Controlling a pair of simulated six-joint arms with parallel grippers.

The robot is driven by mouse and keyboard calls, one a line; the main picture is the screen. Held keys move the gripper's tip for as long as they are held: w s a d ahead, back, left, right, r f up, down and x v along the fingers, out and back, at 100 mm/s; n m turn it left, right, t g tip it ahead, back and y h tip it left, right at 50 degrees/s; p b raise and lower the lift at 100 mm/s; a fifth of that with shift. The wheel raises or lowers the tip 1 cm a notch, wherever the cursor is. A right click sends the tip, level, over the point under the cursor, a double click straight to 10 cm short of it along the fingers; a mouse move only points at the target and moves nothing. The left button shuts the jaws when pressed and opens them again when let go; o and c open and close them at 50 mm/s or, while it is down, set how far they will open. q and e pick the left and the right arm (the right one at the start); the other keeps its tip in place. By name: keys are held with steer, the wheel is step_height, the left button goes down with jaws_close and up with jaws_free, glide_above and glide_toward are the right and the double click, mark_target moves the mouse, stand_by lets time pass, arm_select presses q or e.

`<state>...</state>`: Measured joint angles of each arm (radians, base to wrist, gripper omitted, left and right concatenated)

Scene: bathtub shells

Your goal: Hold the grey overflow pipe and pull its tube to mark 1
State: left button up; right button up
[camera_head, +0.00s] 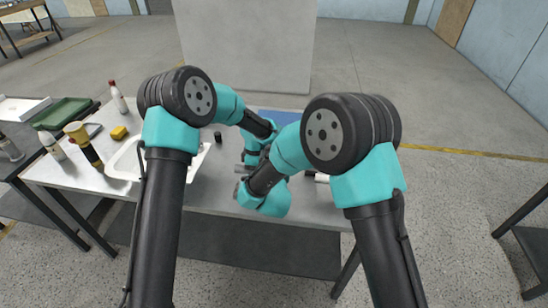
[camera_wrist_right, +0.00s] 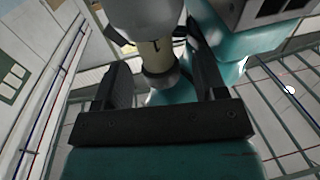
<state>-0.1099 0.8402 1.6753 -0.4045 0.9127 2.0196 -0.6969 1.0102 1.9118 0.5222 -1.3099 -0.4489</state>
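In the right wrist view, the overflow pipe shows as a grey body (camera_wrist_right: 148,15) with a cream tube (camera_wrist_right: 155,52) below it, bearing a small dark mark, and a grey collar at the tube's end. My right gripper (camera_wrist_right: 158,72) is open, its two dark fingers on either side of the tube with a gap visible at the left finger. In the head view a small grey piece (camera_head: 242,168), probably part of the pipe, shows between my arms. My left gripper's fingers are hidden behind the arms there; teal arm parts fill the wrist view behind the tube.
The grey table (camera_head: 215,185) carries a white tray (camera_head: 128,160), a yellow block (camera_head: 119,132), a blue mat (camera_head: 280,116) and a small black cylinder (camera_head: 218,136). Bottles stand at the left. A side table at far left holds a green tray (camera_head: 62,112).

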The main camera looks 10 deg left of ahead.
steer(key=v, duration=1.2)
stand_by(0.3)
arm_select(q)
steer(key=o, duration=1.1)
steer(key=shift+c, duration=0.2)
steer(key=shift+r, duration=0.1)
step_height(320, 180, up, 12)
steer(key=w, duration=0.2)
steer(key=shift+w+f, duration=0.2)
